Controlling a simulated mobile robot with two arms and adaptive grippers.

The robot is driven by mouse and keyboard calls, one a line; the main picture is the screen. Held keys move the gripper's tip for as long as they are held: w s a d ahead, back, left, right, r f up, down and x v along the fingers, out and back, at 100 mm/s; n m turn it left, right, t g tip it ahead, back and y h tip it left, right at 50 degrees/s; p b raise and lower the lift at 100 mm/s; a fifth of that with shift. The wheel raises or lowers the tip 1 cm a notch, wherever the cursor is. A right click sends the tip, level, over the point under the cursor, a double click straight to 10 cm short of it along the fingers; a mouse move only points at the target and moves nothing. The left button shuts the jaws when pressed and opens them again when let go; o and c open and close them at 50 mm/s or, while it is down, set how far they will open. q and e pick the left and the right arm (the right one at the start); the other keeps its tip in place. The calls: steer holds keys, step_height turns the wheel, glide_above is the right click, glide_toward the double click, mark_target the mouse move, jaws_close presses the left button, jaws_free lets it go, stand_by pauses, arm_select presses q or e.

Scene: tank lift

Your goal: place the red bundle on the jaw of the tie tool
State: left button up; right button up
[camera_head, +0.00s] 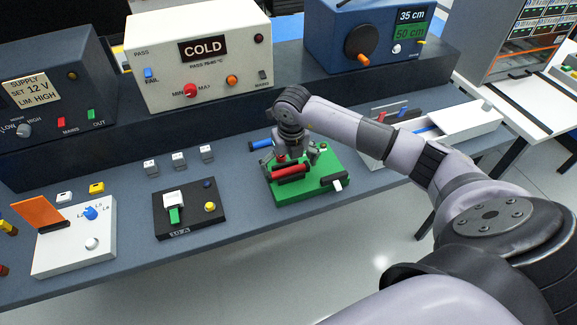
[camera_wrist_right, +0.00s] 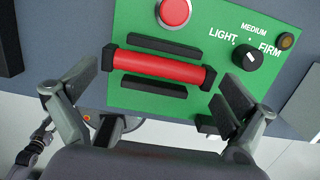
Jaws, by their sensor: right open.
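The green tie tool (camera_head: 283,194) stands on the bench, and its green top also shows in the right wrist view (camera_wrist_right: 135,100). The red bundle (camera_wrist_right: 160,68), a red rod with black ends, lies between two black bars of the jaw (camera_wrist_right: 165,46) on that top. In the head view the bundle (camera_head: 290,171) is partly covered by my gripper. My right gripper (camera_head: 291,159) is above the tool. In the wrist view its fingers (camera_wrist_right: 160,88) are open, one towards each end of the bundle, with neither visibly gripping it. My left gripper is not in view.
A red button (camera_wrist_right: 174,12) and a LIGHT/MEDIUM/FIRM dial (camera_wrist_right: 247,57) sit on the tool. A blue rod (camera_head: 261,144) lies behind it. A black switch box (camera_head: 187,220) stands to the left, and a white tray (camera_head: 458,121) to the right. The COLD unit (camera_head: 205,65) stands behind.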

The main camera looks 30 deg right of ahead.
step_height(320, 180, up, 11)
steer(key=s+b, duration=0.1)
steer(key=b, duration=0.2)
steer(key=shift+s+a, duration=0.15)
steer(key=shift+s, duration=0.05)
